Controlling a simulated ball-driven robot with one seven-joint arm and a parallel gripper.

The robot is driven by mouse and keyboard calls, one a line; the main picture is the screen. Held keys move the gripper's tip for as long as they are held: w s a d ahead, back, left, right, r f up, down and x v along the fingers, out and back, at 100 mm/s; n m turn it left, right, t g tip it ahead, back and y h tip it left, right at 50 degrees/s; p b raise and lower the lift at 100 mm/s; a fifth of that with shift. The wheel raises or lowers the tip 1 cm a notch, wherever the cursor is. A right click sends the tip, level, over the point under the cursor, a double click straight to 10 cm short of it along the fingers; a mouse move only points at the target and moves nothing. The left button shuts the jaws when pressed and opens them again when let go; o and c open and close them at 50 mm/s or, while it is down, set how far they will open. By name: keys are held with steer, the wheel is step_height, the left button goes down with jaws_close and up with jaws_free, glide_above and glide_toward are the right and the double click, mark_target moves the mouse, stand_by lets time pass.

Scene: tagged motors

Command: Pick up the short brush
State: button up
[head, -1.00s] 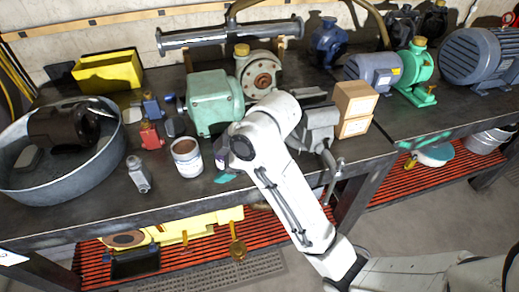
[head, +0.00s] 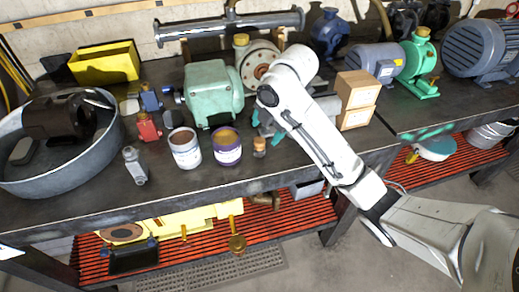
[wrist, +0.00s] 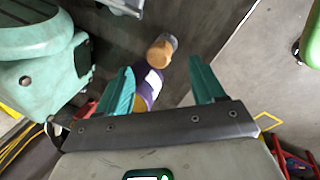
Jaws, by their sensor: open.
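A small stubby piece with an orange-brown rounded top, apparently the short brush (head: 259,145), stands on the bench right of a purple-banded can (head: 228,149). In the wrist view the short brush (wrist: 160,52) shows its brown end and a grey part, just beyond and between the fingertips. My gripper (head: 270,130) has teal fingers and is close behind and to the right of it in the head view. In the wrist view my gripper (wrist: 161,67) is open with nothing gripped. The purple-banded can (wrist: 151,86) is partly hidden by the left finger.
A white can (head: 185,151) stands left of the purple one. A green pump (head: 211,92) is behind them. Two stacked wooden boxes (head: 357,98) stand to the right. A round metal tub (head: 100,158) is at the left. The bench front is mostly clear.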

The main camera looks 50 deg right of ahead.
mark_target(260, 141)
steer(key=shift+a+p+x, duration=0.1)
steer(key=shift+p+x, duration=0.2)
steer(key=shift+x, duration=1.1)
steer(key=shift+a+p+x, duration=0.15)
steer(key=shift+p+x, duration=0.1)
steer(key=shift+x, duration=1.2)
steer(key=shift+w+r, duration=0.1)
steer(key=c, duration=1.1)
